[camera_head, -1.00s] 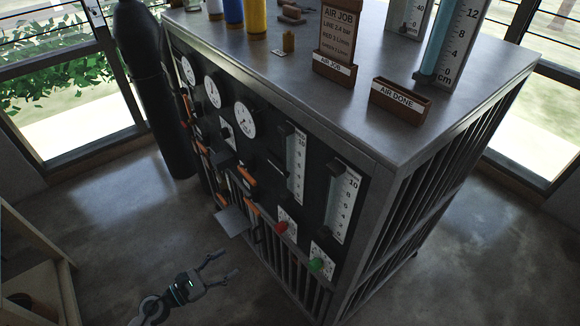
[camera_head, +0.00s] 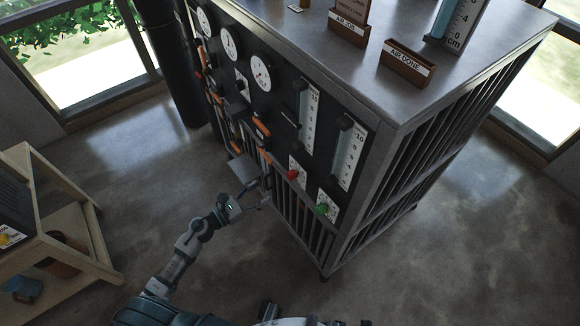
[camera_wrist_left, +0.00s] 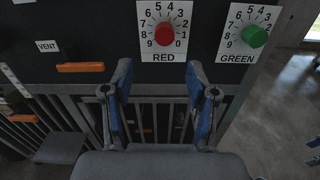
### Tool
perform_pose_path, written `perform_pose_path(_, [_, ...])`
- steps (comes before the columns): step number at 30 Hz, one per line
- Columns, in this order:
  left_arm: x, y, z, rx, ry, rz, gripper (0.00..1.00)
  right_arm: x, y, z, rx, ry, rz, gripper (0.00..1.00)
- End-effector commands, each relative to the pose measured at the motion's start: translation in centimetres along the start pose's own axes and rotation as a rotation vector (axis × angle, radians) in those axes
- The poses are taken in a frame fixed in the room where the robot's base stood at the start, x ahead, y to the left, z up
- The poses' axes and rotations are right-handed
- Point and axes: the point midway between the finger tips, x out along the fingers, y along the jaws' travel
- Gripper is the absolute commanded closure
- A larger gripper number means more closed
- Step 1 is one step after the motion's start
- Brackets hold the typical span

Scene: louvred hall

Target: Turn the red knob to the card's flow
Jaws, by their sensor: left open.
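The red knob (camera_head: 293,174) sits on a white dial plate low on the cabinet's dark front. In the left wrist view the red knob (camera_wrist_left: 165,34) is centred above the word RED, ringed by numbers; its pointer setting is unclear. My left gripper (camera_head: 264,199) is open and empty, below and left of the knob in the head view. In the wrist view its two blue-padded fingers (camera_wrist_left: 160,78) stand apart below the knob, not touching it. The AIR JOB card (camera_head: 352,8) stands on the cabinet top, its upper part cut off. My right gripper is not identifiable.
The green knob (camera_head: 321,210) is right of the red one. Two flow tubes (camera_head: 308,112) and round gauges (camera_head: 261,72) are above. Orange handles (camera_wrist_left: 80,67) and a grey shelf (camera_head: 243,170) lie left. An AIR DONE holder (camera_head: 405,70) is on top. Floor in front is clear.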

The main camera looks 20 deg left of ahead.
Motion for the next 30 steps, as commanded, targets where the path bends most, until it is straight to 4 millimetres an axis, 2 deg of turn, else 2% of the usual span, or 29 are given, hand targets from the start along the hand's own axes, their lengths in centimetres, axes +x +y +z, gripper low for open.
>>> perform_pose_path(1, [0.9,-0.1,0.8,-0.014,0.000,-0.003,0.42,0.4,0.0,0.4,-0.001,-0.005,0.001,0.28])
perform_pose_path(6, [2.3,-0.4,0.1,-0.043,0.010,-0.008,0.42,2.3,-0.1,1.9,-0.004,-0.011,0.000,0.28])
perform_pose_path(11, [3.3,-0.4,-0.1,-0.046,0.010,-0.008,0.42,3.0,-0.1,2.4,-0.005,-0.014,0.000,0.28])
perform_pose_path(27, [10.7,-0.5,-0.1,-0.044,0.008,-0.008,0.42,4.9,-0.2,4.8,-0.009,-0.026,-0.001,0.28])
perform_pose_path(30, [10.4,-0.6,-0.2,-0.044,0.011,-0.008,0.42,5.0,-0.2,4.8,-0.009,-0.024,-0.001,0.28])
